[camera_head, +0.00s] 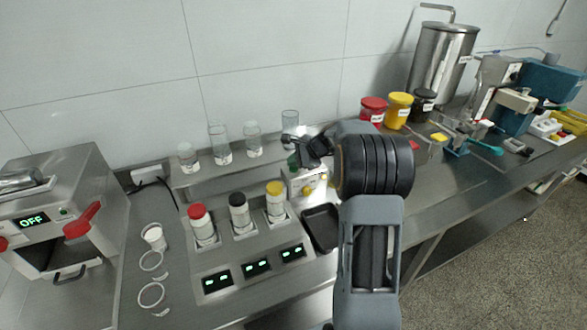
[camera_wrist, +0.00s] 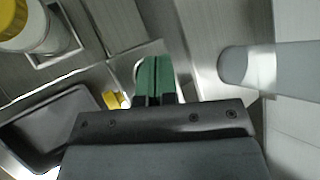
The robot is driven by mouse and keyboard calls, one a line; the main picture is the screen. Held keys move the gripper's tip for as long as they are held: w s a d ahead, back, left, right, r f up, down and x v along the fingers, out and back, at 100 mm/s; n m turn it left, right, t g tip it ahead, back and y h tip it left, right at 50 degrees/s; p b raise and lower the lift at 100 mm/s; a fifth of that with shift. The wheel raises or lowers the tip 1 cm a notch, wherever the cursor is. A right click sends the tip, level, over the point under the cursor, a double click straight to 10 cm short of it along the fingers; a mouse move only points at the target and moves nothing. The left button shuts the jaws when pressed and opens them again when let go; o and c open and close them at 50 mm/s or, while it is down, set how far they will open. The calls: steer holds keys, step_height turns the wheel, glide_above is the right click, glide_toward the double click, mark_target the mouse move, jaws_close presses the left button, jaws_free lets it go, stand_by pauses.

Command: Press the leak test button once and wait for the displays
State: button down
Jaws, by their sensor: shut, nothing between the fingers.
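My gripper (camera_head: 294,162) is shut and empty, its green fingertips together just above a small pale box (camera_head: 311,187) with yellow parts. The fingertips (camera_wrist: 154,78) point away from the wrist camera, and a yellow part (camera_wrist: 112,99) shows left of them. I cannot tell whether they touch the box. No leak test label is readable, and the gripper hides part of the box. Three dark displays with green digits stand on the steel front panel: left (camera_head: 217,280), middle (camera_head: 257,266) and right (camera_head: 292,252). Their digits are too small to read.
Jars with red (camera_head: 203,228), black (camera_head: 240,216) and yellow (camera_head: 276,204) lids stand behind the displays. A black tray (camera_head: 321,228) lies right of them. Glass vessels (camera_head: 219,144) line the shelf behind. A steel machine (camera_head: 60,200) showing OFF stands left.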

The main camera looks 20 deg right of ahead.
mark_target(293, 169)
steer(key=shift+f+b, duration=0.4)
steer(key=shift+f, duration=0.15)
stand_by(0.4)
steer(key=shift+r, duration=0.15)
steer(key=shift+r+p, duration=0.7)
steer(key=shift+r, duration=0.1)
steer(key=shift+r+p, duration=2)
steer(key=shift+r, duration=0.55)
